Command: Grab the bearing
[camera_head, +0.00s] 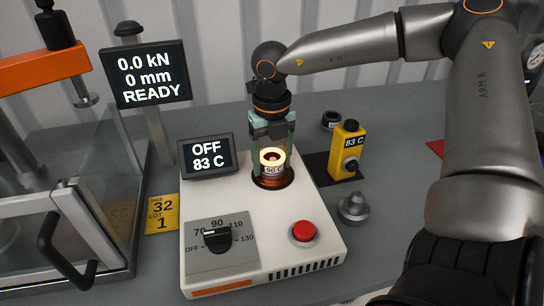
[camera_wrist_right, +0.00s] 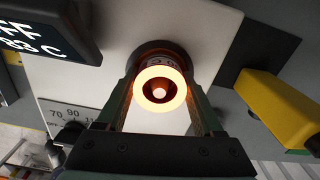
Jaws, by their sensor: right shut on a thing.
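The bearing (camera_head: 272,157) glows orange-white at the heater's dark round seat (camera_head: 272,181). It also shows in the right wrist view as a bright ring (camera_wrist_right: 160,89) with a dark middle. My right gripper (camera_head: 273,162) comes from above, with its greenish fingers on either side of the bearing, shut on it. I cannot tell whether the bearing rests on the seat or is slightly above it. The white heater (camera_head: 215,285) has a display (camera_head: 206,155) reading OFF 83 C. My left gripper is not in view.
A yellow meter (camera_head: 347,150) reading 83 C stands right of the heater. A grey stepped part (camera_head: 353,207) and a dark ring (camera_head: 331,120) are nearby. The press with clear guards (camera_head: 90,200) is at left. The heater has a dial (camera_head: 217,238) and red button (camera_head: 304,231).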

